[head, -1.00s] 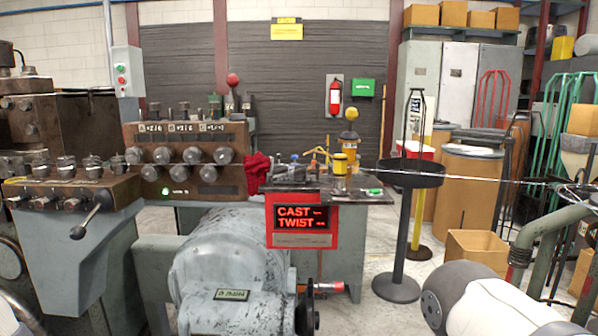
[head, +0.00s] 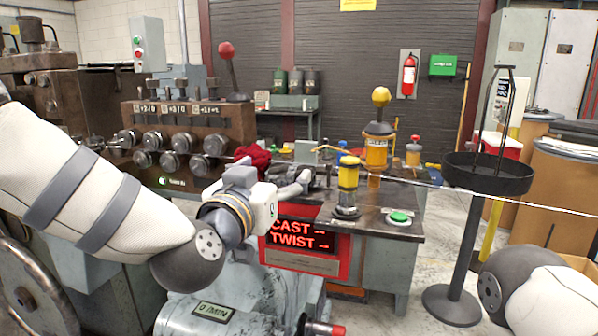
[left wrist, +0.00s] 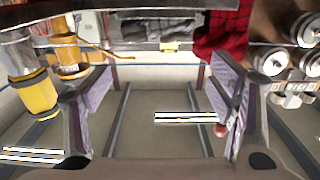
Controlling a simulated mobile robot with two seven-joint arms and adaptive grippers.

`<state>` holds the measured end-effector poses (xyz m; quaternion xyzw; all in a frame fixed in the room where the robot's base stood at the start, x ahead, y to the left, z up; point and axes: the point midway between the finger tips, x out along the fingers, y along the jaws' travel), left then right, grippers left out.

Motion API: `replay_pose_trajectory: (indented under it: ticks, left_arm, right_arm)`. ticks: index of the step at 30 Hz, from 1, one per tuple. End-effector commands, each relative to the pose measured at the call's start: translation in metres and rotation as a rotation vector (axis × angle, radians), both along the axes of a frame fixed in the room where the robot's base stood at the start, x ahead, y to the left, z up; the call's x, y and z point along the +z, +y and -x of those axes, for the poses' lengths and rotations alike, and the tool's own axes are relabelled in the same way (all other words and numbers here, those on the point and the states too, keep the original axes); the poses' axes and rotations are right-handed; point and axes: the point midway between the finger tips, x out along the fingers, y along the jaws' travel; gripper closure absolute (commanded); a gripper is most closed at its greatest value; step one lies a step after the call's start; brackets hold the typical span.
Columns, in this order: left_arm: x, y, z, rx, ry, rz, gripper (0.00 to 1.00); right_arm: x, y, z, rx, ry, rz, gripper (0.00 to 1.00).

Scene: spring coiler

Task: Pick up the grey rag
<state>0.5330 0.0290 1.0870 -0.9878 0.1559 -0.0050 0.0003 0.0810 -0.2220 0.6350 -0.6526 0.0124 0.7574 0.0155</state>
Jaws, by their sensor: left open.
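My left gripper (head: 296,182) is in front of the machine's bench, above the red CAST/TWIST sign. Its two fingers stand wide apart with nothing between them in the left wrist view (left wrist: 160,88). A grey, patterned cloth, seemingly the grey rag (left wrist: 190,26), lies at the top of the left wrist view, beyond the fingertips and beside a red plaid rag (left wrist: 224,36). In the head view the red rag (head: 254,155) lies just behind my left gripper. I cannot make out the grey rag there. My right gripper is out of view.
A taut wire runs right past a black stand (head: 488,175). Control knobs (head: 215,145) are at left.

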Motion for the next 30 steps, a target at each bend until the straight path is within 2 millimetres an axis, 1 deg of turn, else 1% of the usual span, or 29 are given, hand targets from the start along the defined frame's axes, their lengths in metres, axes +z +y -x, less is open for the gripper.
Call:
replay_pose_trajectory:
  ticks: [1,3,8,12,15,18,22,23,24,27,30]
  left_arm:
    - [-0.012,-0.004,-0.014,0.001,0.016,0.002,0.23]
    - [-0.012,-0.008,-0.027,0.001,0.016,0.0,0.23]
    - [-0.01,-0.015,-0.046,0.0,0.014,0.001,0.23]
    - [-0.011,-0.027,-0.071,0.0,0.015,0.0,0.23]
    - [-0.01,-0.031,-0.085,0.0,0.014,0.0,0.23]
    - [-0.007,-0.032,-0.089,-0.001,0.011,-0.001,0.23]
    - [-0.005,-0.032,-0.088,-0.001,0.009,-0.001,0.23]
    - [-0.005,-0.032,-0.088,-0.001,0.009,-0.001,0.26]
    - [-0.005,-0.032,-0.088,-0.001,0.009,-0.001,0.35]
    - [-0.005,-0.032,-0.088,-0.001,0.009,-0.001,0.55]
    - [-0.005,-0.032,-0.088,-0.001,0.009,-0.001,0.55]
  right_arm:
    - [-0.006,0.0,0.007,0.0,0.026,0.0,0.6]
    - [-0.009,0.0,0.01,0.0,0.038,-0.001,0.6]
    - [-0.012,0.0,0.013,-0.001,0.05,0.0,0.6]
    - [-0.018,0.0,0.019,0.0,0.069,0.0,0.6]
    - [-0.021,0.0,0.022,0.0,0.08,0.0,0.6]
    - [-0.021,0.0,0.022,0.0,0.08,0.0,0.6]
    - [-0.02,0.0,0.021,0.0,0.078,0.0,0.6]
    - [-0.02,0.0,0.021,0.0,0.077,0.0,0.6]
    - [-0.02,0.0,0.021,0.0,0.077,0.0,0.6]
    - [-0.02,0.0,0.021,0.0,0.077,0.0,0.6]
    - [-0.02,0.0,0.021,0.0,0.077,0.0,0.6]
